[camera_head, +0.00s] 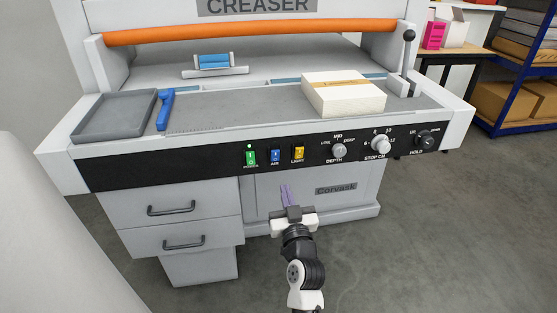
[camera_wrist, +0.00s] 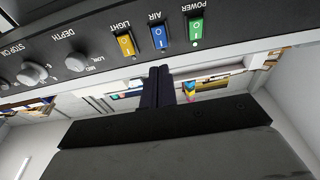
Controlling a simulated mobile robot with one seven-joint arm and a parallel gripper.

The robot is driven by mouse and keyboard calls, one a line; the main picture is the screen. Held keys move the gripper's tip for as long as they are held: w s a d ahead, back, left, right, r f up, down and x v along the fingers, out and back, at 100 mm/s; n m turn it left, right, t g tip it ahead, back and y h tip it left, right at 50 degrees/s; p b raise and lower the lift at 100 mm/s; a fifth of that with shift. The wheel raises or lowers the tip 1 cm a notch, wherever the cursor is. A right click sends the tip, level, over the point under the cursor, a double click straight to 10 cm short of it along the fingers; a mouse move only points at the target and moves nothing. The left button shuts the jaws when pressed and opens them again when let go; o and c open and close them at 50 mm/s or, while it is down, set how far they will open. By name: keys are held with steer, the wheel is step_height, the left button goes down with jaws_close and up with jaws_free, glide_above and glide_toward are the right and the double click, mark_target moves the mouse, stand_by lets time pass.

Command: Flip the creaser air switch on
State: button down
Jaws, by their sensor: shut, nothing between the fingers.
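The blue air switch (camera_head: 275,156) sits on the black front panel of the creaser, between the green power switch (camera_head: 250,157) and the yellow light switch (camera_head: 298,154). It also shows in the wrist view (camera_wrist: 159,37), where the panel appears upside down. Which way its rocker is tipped is too small to tell. My gripper (camera_head: 286,188) is shut and empty, its fingers together. In the head view it appears just below the air switch; in the wrist view the fingertips (camera_wrist: 160,72) point toward the panel, apart from the switch in the picture.
Depth (camera_head: 338,150), stop (camera_head: 380,145) and hold (camera_head: 425,140) knobs are to the right on the panel. A grey tray (camera_head: 116,119), a blue tool (camera_head: 165,108) and a paper stack (camera_head: 343,96) lie on the bed. Drawers (camera_head: 180,204) are below left.

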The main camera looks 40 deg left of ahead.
mark_target(277, 153)
steer(key=p+x, duration=0.3)
steer(key=x, duration=0.7)
steer(key=shift+r, duration=0.15)
steer(key=shift+w+a, duration=0.4)
steer(key=p, duration=0.2)
steer(key=r+h+p, duration=0.1)
steer(key=p, duration=0.2)
steer(key=shift+w+a+r, duration=0.15)
steer(key=shift+w+r, duration=0.05)
steer(key=shift+r, duration=0.1)
steer(key=shift+f+g, duration=0.3)
steer(key=shift+f, duration=0.05)
steer(key=shift+r, duration=0.1)
